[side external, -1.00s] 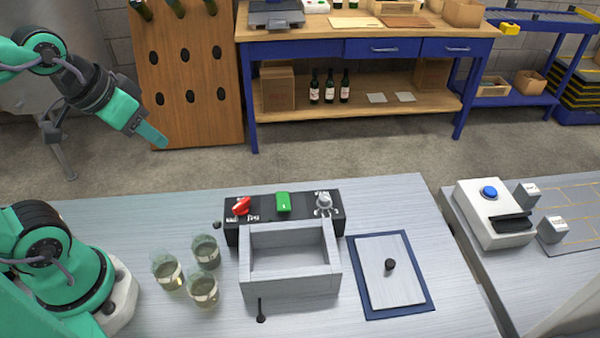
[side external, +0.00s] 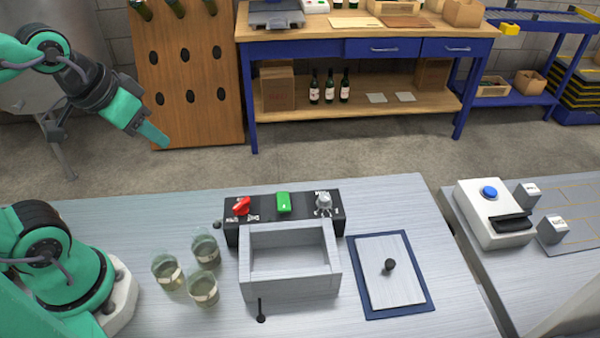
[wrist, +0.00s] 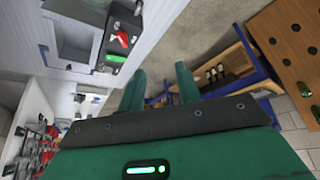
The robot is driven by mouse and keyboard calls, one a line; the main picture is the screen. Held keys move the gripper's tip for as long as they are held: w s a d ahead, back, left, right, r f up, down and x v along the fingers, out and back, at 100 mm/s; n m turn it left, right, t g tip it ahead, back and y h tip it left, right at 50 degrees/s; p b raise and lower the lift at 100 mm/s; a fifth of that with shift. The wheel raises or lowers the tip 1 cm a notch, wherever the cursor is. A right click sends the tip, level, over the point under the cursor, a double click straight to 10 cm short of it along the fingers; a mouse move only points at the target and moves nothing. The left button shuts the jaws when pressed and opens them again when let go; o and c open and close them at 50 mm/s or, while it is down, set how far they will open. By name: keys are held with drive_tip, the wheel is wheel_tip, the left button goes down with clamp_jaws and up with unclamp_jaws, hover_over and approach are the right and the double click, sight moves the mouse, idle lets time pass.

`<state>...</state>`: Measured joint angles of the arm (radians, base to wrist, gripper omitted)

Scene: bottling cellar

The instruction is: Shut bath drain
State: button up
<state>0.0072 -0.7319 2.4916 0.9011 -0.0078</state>
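The bath is an open grey box-shaped basin (side external: 290,286) on the metal bench, also in the wrist view (wrist: 75,38). It looks empty. A black control panel (side external: 262,220) runs along its back edge. The panel carries a red handle (side external: 241,206) at left, a green switch (side external: 283,202) in the middle and a grey knob (side external: 323,202) at right. Their labels are too small to read surely. The red handle shows in the wrist view (wrist: 123,40). My gripper (side external: 158,138) is raised, well left of and above the panel. Its fingers are apart and empty in the wrist view (wrist: 160,88).
Several glasses (side external: 203,288) stand left of the basin. A small black lever (side external: 261,310) is at its front. A lid with a black knob (side external: 390,265) lies on a blue-edged mat at right. A device with a blue button (side external: 489,192) stands farther right.

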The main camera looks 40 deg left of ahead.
drive_tip(key=w, duration=0.1)
drive_tip(key=g, duration=0.5)
approach(241, 202)
drive_tip(key=shift+a, duration=0.3)
drive_tip(key=shift+w+d+f+g, duration=0.25)
drive_tip(key=shift+d+f+g, duration=0.1)
drive_tip(key=shift+f, duration=0.1)
drive_tip(key=shift+f, duration=0.15)
drive_tip(key=shift+f, duration=3.75)
clamp_jaws()
